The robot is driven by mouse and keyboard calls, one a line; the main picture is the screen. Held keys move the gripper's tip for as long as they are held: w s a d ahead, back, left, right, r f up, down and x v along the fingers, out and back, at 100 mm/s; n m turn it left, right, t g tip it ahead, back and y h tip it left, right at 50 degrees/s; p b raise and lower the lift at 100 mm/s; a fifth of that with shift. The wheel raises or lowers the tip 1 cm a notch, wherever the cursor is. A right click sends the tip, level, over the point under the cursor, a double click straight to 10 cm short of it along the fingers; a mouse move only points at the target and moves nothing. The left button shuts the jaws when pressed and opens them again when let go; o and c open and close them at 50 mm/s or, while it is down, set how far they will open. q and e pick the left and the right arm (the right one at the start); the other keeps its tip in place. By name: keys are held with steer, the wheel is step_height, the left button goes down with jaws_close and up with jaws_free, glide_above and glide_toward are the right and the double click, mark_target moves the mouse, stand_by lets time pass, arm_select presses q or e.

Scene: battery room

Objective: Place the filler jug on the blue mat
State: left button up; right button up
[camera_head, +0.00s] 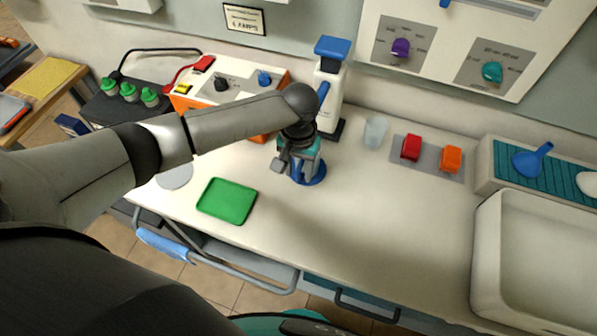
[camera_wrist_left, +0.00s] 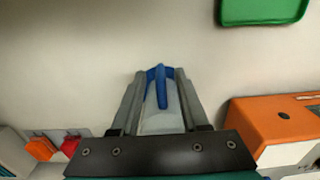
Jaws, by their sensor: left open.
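My left gripper (camera_head: 297,168) is low over the middle of the bench, pointing down. In the left wrist view its open fingers (camera_wrist_left: 158,100) stand on either side of the filler jug (camera_wrist_left: 160,121), a pale grey body with a blue handle. In the head view the jug is mostly hidden behind the gripper. The blue mat (camera_head: 317,177) shows as a round blue edge just below the gripper, and the jug appears to be over it. Contact between jug and mat is hidden. My right gripper does not show.
A green tray (camera_head: 227,201) lies left of the gripper. An orange box (camera_head: 180,103) and a white blue-topped device (camera_head: 331,70) stand behind. A clear cup (camera_head: 375,132), red and orange blocks on a grey plate (camera_head: 426,156), and a sink (camera_head: 487,255) are right. The front middle bench is clear.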

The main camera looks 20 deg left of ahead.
arm_select(q)
step_height(320, 180, up, 10)
steer(key=shift+r+p, duration=0.2)
steer(key=shift+p, duration=0.4)
